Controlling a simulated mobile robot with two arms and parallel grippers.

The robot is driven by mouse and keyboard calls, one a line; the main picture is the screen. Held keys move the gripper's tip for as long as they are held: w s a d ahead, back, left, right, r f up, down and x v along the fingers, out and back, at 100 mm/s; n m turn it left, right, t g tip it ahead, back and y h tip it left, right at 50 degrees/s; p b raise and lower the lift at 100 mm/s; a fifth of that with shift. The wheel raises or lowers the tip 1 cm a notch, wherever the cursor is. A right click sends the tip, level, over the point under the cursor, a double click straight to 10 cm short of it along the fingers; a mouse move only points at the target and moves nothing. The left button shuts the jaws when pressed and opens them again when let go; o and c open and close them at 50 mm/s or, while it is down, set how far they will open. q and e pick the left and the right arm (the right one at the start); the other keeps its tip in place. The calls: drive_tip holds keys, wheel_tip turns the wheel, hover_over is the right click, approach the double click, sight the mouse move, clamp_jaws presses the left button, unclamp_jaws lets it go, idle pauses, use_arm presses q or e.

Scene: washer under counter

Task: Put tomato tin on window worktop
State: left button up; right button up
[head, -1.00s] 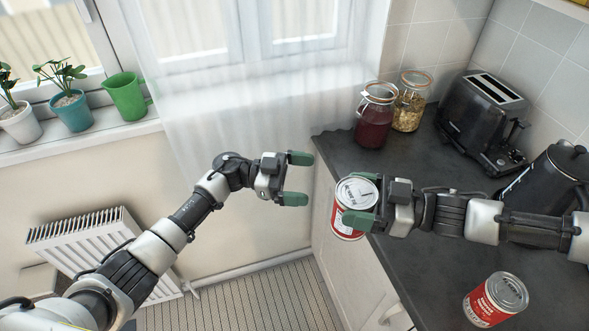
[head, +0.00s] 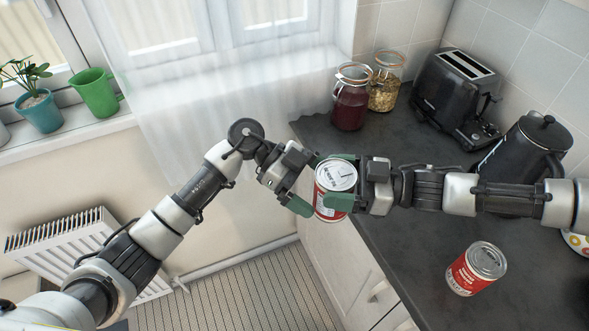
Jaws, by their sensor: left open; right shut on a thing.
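A red and white tin (head: 331,206) with a silver lid is held upright in my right gripper (head: 340,181), which is shut on it from the right, near the worktop's left edge. My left gripper (head: 306,186) is open, close at the tin's left side; I cannot tell whether it touches. A second red tin (head: 474,270) stands on the dark worktop (head: 420,265) at the lower right. The window is at the back, and the worktop's back left corner lies near it. The held tin's label is too small to read.
A jar of red contents (head: 350,98) and a jar of pale contents (head: 385,82) stand at the worktop's back. A black toaster (head: 455,95) and a black kettle (head: 525,155) stand at the right. A radiator (head: 75,250) is below.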

use_arm(q)
drive_tip(key=shift+x, duration=1.1)
drive_tip(key=c, duration=1.1)
drive_tip(key=shift+r, duration=0.1)
drive_tip(key=shift+c, duration=0.2)
use_arm(e)
drive_tip(key=o, duration=1.1)
drive_tip(key=shift+o, duration=0.2)
